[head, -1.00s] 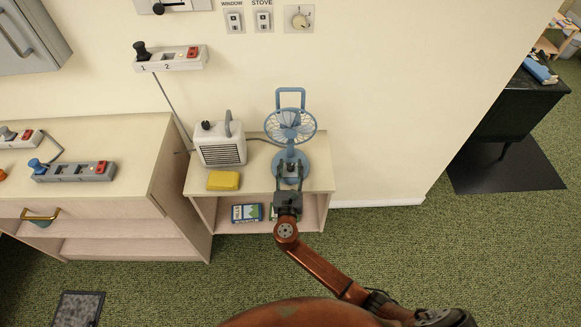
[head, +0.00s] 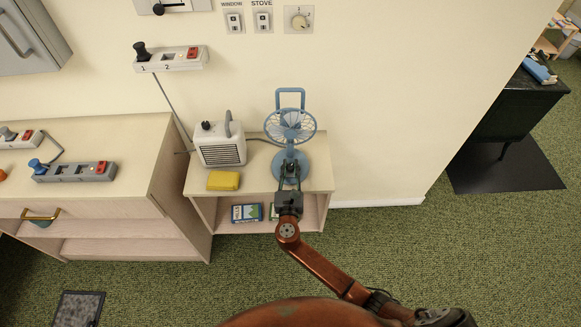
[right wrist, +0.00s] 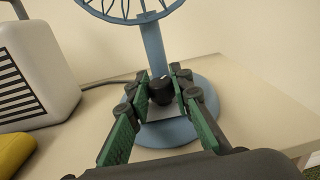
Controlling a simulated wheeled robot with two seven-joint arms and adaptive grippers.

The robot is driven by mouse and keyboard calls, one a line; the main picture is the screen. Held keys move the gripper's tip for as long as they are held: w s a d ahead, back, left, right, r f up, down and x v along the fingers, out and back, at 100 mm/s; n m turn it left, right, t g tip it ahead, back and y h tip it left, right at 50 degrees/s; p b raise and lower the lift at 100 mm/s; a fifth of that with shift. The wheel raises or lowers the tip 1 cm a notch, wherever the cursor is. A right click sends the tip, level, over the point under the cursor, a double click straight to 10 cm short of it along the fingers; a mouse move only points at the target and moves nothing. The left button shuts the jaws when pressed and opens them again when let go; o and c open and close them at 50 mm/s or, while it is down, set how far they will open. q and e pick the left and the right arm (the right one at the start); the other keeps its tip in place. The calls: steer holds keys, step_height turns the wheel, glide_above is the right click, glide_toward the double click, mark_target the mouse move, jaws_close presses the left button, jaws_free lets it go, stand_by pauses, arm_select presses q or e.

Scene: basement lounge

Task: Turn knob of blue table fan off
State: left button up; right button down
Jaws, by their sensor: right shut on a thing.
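The blue table fan (head: 291,125) stands upright on the small light wood shelf unit, with its handle loop at the top. It also shows in the right wrist view (right wrist: 153,48), where its round base and stem are seen and its cage is cut off at the top. The black knob (right wrist: 161,91) is on the front of the fan's base. My right gripper (head: 290,181) reaches the base from the front. In the right wrist view its fingertips (right wrist: 161,86) are on both sides of the knob, shut on it. My left gripper is not in view.
A white heater (head: 219,147) stands left of the fan, with a yellow block (head: 223,180) in front of it. A cable runs behind them. Boxes (head: 246,212) lie on the lower shelf. Green carpet (head: 420,250) is open at right.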

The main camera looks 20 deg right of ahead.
steer(key=shift+d+r+n+t+y+p, duration=0.15)
steer(key=shift+n+t+y+p, duration=0.15)
steer(key=shift+n+y+p, duration=0.65)
steer(key=n+y, duration=0.1)
steer(key=y, duration=0.2)
steer(key=shift+b, duration=0.35)
steer(key=shift+f+n+y+b, duration=0.2)
steer(key=shift+n+y+b, duration=0.15)
steer(key=shift+n+y, duration=0.25)
steer(key=shift+f+n+y+b, duration=0.2)
steer(key=shift+n+y+b, duration=0.15)
steer(key=shift+y, duration=0.3)
steer(key=n+y+b, duration=0.1)
steer(key=y+b, duration=0.1)
steer(key=shift+n+y, duration=0.3)
steer(key=shift+n+y+b, duration=0.3)
steer(key=shift+y+b, duration=0.3)
steer(key=shift+b, duration=0.05)
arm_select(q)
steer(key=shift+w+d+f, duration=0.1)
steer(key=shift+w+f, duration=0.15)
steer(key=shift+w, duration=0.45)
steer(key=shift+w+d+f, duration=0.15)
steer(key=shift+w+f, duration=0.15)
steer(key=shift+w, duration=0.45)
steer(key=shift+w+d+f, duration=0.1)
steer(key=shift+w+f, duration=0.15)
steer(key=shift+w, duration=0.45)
arm_select(e)
steer(key=shift+r, duration=0.2)
